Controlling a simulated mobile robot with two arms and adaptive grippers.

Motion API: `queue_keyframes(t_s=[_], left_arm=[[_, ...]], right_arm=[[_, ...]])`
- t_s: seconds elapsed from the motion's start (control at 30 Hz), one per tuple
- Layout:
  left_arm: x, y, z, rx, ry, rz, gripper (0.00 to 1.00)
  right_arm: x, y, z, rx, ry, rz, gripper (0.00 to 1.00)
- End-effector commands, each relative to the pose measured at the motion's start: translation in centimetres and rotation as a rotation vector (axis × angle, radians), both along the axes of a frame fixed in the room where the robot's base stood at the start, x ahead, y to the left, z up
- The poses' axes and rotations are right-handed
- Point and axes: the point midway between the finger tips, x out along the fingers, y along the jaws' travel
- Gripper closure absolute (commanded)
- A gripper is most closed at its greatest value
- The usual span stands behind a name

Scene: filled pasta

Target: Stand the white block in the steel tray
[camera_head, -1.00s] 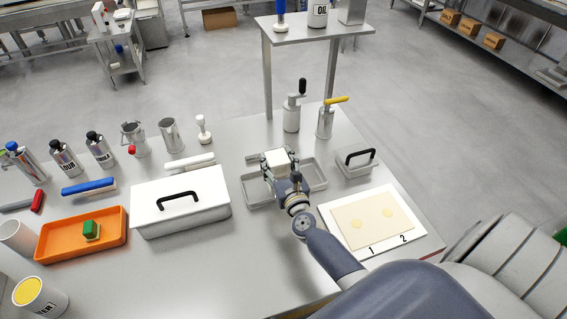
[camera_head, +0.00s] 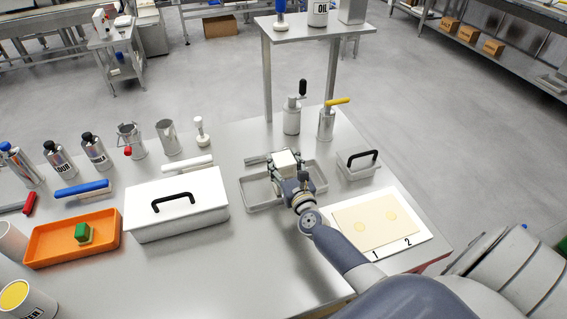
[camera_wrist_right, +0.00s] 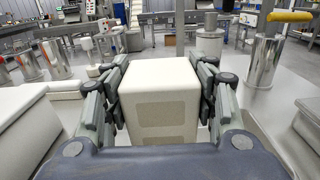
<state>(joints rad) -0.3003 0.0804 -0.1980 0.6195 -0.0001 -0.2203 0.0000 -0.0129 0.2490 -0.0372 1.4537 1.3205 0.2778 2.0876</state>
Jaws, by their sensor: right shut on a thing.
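The white block (camera_head: 285,159) is held in my right gripper (camera_head: 282,163), over the steel tray (camera_head: 262,204) in the head view. In the right wrist view the white block (camera_wrist_right: 158,98) is upright between the two fingers of my right gripper (camera_wrist_right: 160,88), which press on its sides. Its lower end is hidden there, so I cannot tell whether it touches the tray floor. My gripper and wrist cover the middle of the tray. My left gripper is not in view.
A white box with a black handle (camera_head: 178,212) stands left of the tray. A small lidded steel container (camera_head: 358,166) is to its right. Two steel canisters (camera_head: 291,117) (camera_head: 326,123) stand behind. A white board with a dough sheet (camera_head: 408,252) lies front right. An orange tray (camera_head: 50,252) holds a green block (camera_head: 83,233).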

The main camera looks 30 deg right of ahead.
Motion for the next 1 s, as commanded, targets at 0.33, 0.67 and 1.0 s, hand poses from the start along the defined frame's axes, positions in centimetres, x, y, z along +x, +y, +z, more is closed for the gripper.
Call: queue_keyframes(t_s=[0.33,0.67,1.0], left_arm=[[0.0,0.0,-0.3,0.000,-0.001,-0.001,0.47],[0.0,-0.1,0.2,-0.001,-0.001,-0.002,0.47],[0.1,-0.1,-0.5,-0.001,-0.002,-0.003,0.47]], right_arm=[[0.0,0.0,-0.3,0.001,0.001,0.000,0.27],[0.0,0.0,0.2,0.000,0.000,0.000,0.27],[-5.3,1.3,-0.3,0.003,0.002,0.000,0.27]])
